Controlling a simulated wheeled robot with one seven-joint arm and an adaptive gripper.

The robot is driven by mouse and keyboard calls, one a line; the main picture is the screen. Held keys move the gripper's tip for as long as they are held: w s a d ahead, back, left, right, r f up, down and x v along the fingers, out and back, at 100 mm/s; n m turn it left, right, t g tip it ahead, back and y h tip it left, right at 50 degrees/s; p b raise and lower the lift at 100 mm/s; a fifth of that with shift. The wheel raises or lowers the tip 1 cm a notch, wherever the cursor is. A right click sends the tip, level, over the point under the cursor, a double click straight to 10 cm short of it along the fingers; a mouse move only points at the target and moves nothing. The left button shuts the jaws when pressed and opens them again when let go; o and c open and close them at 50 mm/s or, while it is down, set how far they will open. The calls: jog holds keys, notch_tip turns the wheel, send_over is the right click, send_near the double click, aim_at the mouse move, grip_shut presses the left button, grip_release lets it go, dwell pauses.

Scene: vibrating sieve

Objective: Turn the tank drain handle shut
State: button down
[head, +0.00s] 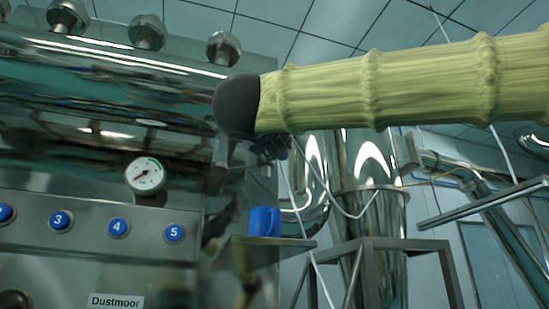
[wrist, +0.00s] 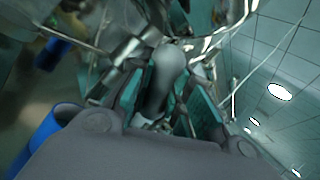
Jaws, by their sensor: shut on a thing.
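In the wrist view, the two teal-padded fingers of my gripper (wrist: 172,84) are closed around a smooth grey, rounded handle (wrist: 166,72), which I take to be the tank drain handle. Its far end and mounting are hard to make out among the metal parts. In the head view, my dark wrist hangs at the right end of the shiny steel tank (head: 110,95), with my gripper (head: 222,158) below it. The handle cannot be told apart there, and its angle is unclear.
A blue mug (head: 264,222) stands on a small metal shelf (head: 270,243) below my gripper. A gauge (head: 146,176) and numbered blue buttons (head: 118,228) are to the left. A steel vessel on a frame (head: 372,230) stands to the right.

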jog(key=n+t+y+b, duration=0.1)
jog(key=n+y+b, duration=0.1)
jog(key=n, duration=0.2)
jog(key=n+t+y+b, duration=0.1)
jog(key=n+y+b, duration=0.1)
jog(key=n, duration=0.1)
jog(key=shift+f+n+t+y, duration=0.15)
jog(key=shift+n+t+y, duration=0.15)
jog(key=shift+n, duration=0.1)
jog(key=n+y, duration=0.3)
jog(key=n, duration=0.1)
jog(key=n+y, duration=0.3)
jog(key=n, duration=0.2)
jog(key=shift+r+n+y+b, duration=0.2)
jog(key=shift+n+y+b, duration=0.1)
jog(key=shift+y+b, duration=0.1)
jog(key=c, duration=1.3)
grip_release()
jog(key=shift+f+n+y, duration=0.1)
jog(key=shift+n+y, duration=0.2)
jog(key=shift+y, duration=0.1)
jog(key=shift+s+d+f, duration=0.1)
jog(key=shift+s+f, duration=0.2)
jog(key=v, duration=1.1)
jog(key=shift+s+d+r, duration=0.15)
jog(key=shift+s+r, duration=0.05)
jog(key=shift+r, duration=0.05)
